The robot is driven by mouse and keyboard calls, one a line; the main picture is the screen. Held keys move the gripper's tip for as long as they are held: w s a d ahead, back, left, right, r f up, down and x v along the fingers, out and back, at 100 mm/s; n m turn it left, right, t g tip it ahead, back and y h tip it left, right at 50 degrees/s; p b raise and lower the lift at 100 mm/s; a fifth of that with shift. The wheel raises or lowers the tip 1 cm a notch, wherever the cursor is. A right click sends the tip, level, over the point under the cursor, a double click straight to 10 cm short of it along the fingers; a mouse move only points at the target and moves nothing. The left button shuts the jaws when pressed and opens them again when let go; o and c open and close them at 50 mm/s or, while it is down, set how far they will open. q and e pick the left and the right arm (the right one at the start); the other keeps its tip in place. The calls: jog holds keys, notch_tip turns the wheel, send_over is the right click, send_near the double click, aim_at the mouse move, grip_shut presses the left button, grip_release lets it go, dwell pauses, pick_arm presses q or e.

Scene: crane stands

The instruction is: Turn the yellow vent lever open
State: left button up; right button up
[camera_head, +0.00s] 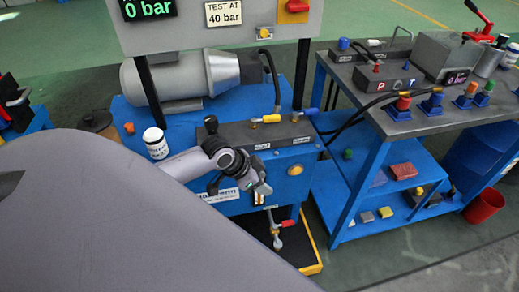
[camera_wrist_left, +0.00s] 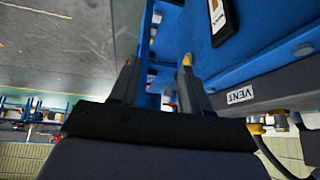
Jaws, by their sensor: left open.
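The block's small labels are too small to read in the head view. In the left wrist view a VENT label (camera_wrist_left: 241,95) shows upside down, right of the fingers. My left gripper (camera_head: 262,190) is open in front of the unit, below the block and apart from both levers. Its fingers (camera_wrist_left: 158,68) show in the left wrist view, with a yellow patch at the right fingertip that I cannot identify. My right gripper is out of view.
A panel (camera_head: 220,30) reading 0 bar stands above the grey motor (camera_head: 180,80). A red-handled valve (camera_head: 278,226) hangs below my left gripper. A white bottle (camera_head: 155,143) stands beside my arm. A blue cart (camera_head: 345,195) with coloured parts stands close on the right.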

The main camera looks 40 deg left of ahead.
pick_arm(q)
jog(key=s+d+n+t+p, duration=0.3)
jog(key=s+d+t+p, duration=0.1)
jog(key=s+d, duration=0.6)
jog(key=s+p, duration=0.1)
jog(key=s, duration=0.2)
jog(key=shift+r+n, duration=0.3)
jog(key=shift+r, duration=0.05)
jog(key=shift+d, duration=0.1)
